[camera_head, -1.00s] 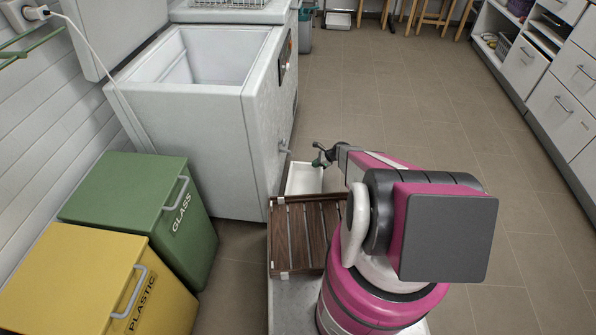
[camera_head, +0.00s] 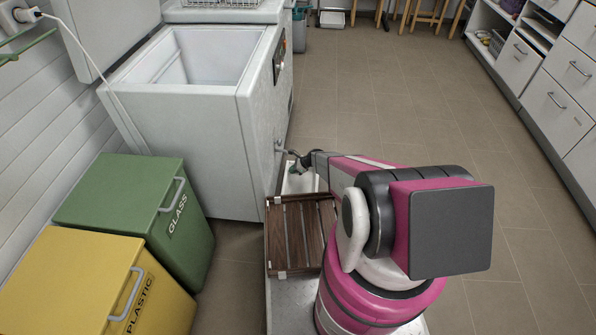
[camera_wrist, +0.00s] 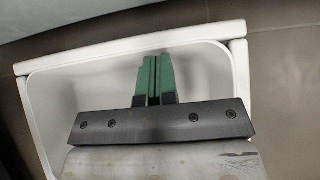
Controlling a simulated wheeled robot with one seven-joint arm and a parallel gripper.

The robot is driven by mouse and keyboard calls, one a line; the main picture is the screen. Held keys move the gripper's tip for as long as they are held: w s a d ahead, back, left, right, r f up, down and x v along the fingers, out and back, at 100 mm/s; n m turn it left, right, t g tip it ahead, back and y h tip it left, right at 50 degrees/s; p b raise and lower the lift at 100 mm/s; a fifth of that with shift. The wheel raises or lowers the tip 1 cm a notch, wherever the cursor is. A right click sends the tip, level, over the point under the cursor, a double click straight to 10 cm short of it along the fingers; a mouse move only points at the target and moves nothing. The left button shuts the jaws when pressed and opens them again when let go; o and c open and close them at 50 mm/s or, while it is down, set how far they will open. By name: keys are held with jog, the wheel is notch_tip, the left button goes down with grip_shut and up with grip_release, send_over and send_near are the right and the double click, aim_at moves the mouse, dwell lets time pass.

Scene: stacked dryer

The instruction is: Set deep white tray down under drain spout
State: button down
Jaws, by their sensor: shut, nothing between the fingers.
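The deep white tray (camera_head: 299,184) appears to rest on the floor against the right side of the white chest freezer, behind the wooden slatted rack. It shows in the wrist view with its far rim (camera_wrist: 140,47) and side walls around my fingers. The drain spout (camera_head: 281,150) juts from the freezer's side, above the tray's left part. My gripper (camera_head: 297,163) is shut and empty, beside the spout and over the tray. In the wrist view the green fingertips (camera_wrist: 155,62) are together; whether they touch the tray cannot be told. My arm hides part of the tray.
The chest freezer (camera_head: 190,128) stands open at left. A wooden slatted rack (camera_head: 292,232) lies in front of the tray. Green (camera_head: 125,203) and yellow (camera_head: 80,285) bins stand at lower left. White drawers (camera_head: 555,103) line the right. The tiled floor between is clear.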

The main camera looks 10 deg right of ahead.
aim_at(286, 171)
jog(key=shift+a, duration=0.25)
jog(key=shift+w+a, duration=0.25)
jog(key=shift+a, duration=0.65)
jog(key=shift+w+a, duration=0.2)
jog(key=shift+a, duration=0.65)
jog(key=shift+d, duration=0.15)
jog(key=shift+s+d, duration=0.15)
jog(key=shift+d, duration=0.2)
jog(key=d, duration=0.2)
jog(key=s+d+r, duration=0.1)
jog(key=d, duration=0.1)
jog(key=v, duration=0.8)
jog(key=shift+d+r, duration=0.2)
